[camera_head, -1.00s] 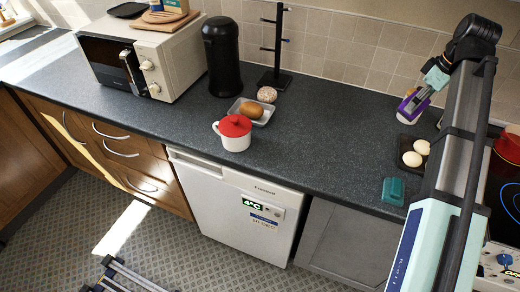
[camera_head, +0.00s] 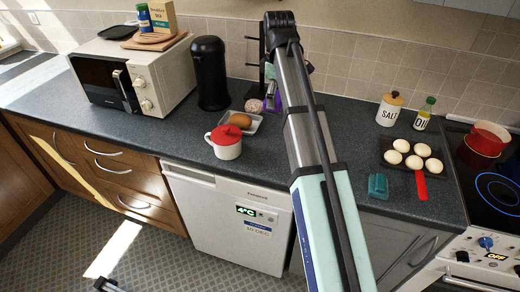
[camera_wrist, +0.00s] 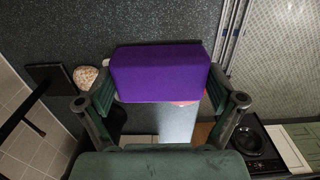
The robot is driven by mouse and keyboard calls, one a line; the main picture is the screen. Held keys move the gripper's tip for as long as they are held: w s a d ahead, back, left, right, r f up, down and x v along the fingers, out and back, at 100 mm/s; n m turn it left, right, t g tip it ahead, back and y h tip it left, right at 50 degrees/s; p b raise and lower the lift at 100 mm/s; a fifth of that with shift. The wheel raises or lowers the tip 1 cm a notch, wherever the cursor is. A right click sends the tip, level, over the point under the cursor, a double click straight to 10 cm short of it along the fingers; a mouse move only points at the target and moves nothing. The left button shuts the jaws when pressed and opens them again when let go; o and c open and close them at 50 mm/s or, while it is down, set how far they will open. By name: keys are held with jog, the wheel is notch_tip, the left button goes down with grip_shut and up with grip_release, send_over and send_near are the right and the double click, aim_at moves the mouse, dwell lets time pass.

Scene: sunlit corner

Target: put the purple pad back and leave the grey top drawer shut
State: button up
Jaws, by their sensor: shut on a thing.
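The purple pad (camera_wrist: 160,72) is a plain block gripped between the two fingers of my gripper (camera_wrist: 158,92) in the wrist view, held above the dark counter. In the head view my gripper (camera_head: 271,92) is mostly hidden behind my arm, near the black rack, with only a sliver of purple showing. A grey front (camera_head: 390,240) under the counter, right of the dishwasher, is partly covered by my arm. I cannot tell whether it is the grey top drawer.
A red-lidded white mug (camera_head: 226,145), a tray with a bun (camera_head: 241,119) and a black canister (camera_head: 210,75) stand to the left. A teal block (camera_head: 378,186), a dark tray of pale round items (camera_head: 412,154) and a red pot (camera_head: 488,138) are to the right.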

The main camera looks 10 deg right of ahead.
aim_at(273, 151)
notch_tip(273, 151, down, 19)
jog(key=p, duration=0.3)
jog(key=shift+f+p, duration=0.1)
jog(key=shift+p, duration=0.2)
jog(key=shift+f, duration=0.2)
jog(key=o, duration=0.9)
jog(key=shift+c, duration=0.2)
jog(key=shift+r, duration=0.15)
notch_tip(273, 151, up, 12)
jog(key=b, duration=0.2)
